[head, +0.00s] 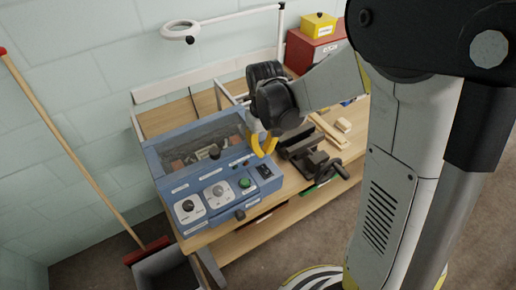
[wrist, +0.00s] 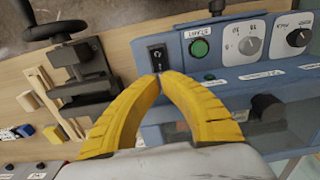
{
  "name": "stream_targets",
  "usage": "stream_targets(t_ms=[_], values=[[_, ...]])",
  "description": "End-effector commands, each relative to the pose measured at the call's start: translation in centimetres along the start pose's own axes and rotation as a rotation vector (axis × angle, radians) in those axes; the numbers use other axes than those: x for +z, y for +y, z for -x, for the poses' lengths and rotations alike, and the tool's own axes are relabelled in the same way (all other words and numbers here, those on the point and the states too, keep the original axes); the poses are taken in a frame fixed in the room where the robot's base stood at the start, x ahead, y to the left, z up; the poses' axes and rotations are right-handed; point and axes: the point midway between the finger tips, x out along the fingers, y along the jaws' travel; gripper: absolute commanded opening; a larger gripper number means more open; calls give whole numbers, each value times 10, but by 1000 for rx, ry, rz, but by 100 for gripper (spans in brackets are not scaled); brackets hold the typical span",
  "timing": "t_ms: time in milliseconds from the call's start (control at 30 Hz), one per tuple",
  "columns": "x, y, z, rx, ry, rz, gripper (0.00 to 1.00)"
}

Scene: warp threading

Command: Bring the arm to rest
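My gripper (wrist: 159,76) has two yellow fingers that meet at their tips in the wrist view, with nothing visible between them. In the head view my gripper (head: 263,148) hangs over the right side of a blue machine (head: 163,190), close to its control panel. In the wrist view the fingertips appear just in front of a black rocker switch (wrist: 158,52); I cannot tell whether they touch it. My arm (head: 335,85) reaches in from the right above the bench.
The machine has a clear lid, dials and a green button (head: 244,183). A dark vise (head: 308,158) stands right of it on the wooden bench (head: 285,190). A lamp (head: 181,31), red box (head: 316,50), yellow box (head: 318,25) and broom (head: 75,150) are around.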

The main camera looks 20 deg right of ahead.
Motion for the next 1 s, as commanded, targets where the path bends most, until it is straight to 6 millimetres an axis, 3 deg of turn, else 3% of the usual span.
stream_targets(t_ms=[233,367,700,1000], values=[[1,0,2,2,7,-3,0],[10,-1,14,11,53,-20,0],[69,-11,62,55,333,-126,0],[118,-20,64,71,556,-208,0]])
